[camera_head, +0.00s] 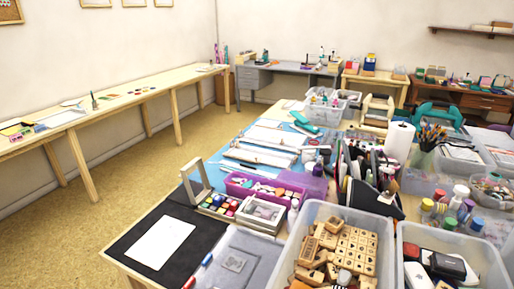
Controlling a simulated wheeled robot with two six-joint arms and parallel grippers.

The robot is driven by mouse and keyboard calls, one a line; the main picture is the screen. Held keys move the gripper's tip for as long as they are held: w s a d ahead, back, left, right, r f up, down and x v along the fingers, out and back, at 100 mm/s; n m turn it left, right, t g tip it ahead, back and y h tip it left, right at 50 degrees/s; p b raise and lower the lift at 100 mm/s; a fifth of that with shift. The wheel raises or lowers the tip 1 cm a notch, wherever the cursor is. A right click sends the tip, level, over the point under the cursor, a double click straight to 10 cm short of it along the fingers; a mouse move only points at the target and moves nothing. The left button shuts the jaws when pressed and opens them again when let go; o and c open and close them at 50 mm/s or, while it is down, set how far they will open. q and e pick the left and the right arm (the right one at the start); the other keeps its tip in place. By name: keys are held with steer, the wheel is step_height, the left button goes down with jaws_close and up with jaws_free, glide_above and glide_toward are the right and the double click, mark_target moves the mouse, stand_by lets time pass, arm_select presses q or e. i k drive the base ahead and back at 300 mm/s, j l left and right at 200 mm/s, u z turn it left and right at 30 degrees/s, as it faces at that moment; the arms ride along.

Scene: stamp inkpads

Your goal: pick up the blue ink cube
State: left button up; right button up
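No gripper of mine shows in the head view. A small open tray of coloured ink cubes (217,206) sits near the front of the big table, beside a black mat (128,240). The cubes are small and several colours mix there; I cannot tell for sure which one is blue. More small coloured pads (27,131) lie on the long table at the left, too small to tell apart.
A white sheet (162,242) lies on the black mat. A purple tray (262,188) stands behind the cubes. A clear bin of wooden stamps (345,250) and another bin (450,240) crowd the right front. The floor (130,190) between the tables is clear.

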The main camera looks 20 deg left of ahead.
mark_target(217, 200)
steer(key=k+j, duration=0.1)
steer(key=j, duration=0.25)
steer(key=j+z, duration=0.15)
steer(key=j, duration=0.2)
steer(key=k+j, duration=0.15)
steer(key=j, duration=0.2)
steer(key=k+j+z, duration=0.1)
steer(key=j, duration=0.25)
steer(key=j+z, duration=0.2)
steer(key=j, duration=0.55)
steer(key=j+z, duration=0.2)
steer(key=j, duration=0.6)
steer(key=k+j+z, duration=0.2)
steer(key=j, duration=0.55)
steer(key=i+j+z, duration=0.1)
steer(key=j, duration=0.25)
steer(key=i+j, duration=0.2)
steer(key=i+j+z, duration=0.15)
steer(key=j, duration=0.3)
steer(key=i+j, duration=0.1)
steer(key=j, duration=0.25)
steer(key=i+z, duration=0.05)
